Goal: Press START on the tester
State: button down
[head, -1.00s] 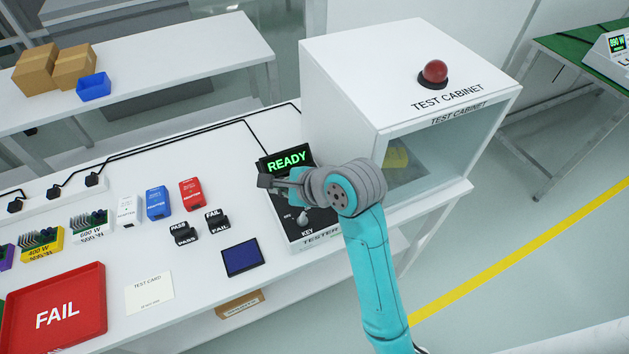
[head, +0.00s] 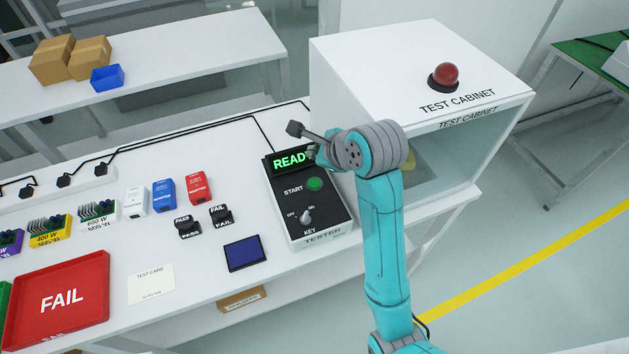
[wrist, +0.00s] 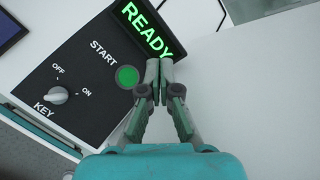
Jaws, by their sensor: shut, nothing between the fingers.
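The tester (head: 330,222) is a dark panel in a pale housing at the bench's right end, beside the test cabinet. Its green START button (head: 314,184) is uncovered and also shows in the wrist view (wrist: 127,76). A key switch (head: 306,217) marked OFF and ON sits below the button. My gripper (wrist: 160,68) is shut and empty, its fingertips over the screen's lower right corner in the wrist view, beside the button and apart from it.
The test cabinet (head: 335,80) with a red dome (head: 445,75) stands close behind and right of the tester. Cables run behind the tester.

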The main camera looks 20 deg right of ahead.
aim_at(315, 184)
jog(key=shift+f, duration=3.8)
jog(key=shift+f, duration=0.8)
jog(key=shift+r, duration=0.85)
jog(key=shift+r, duration=2.5)
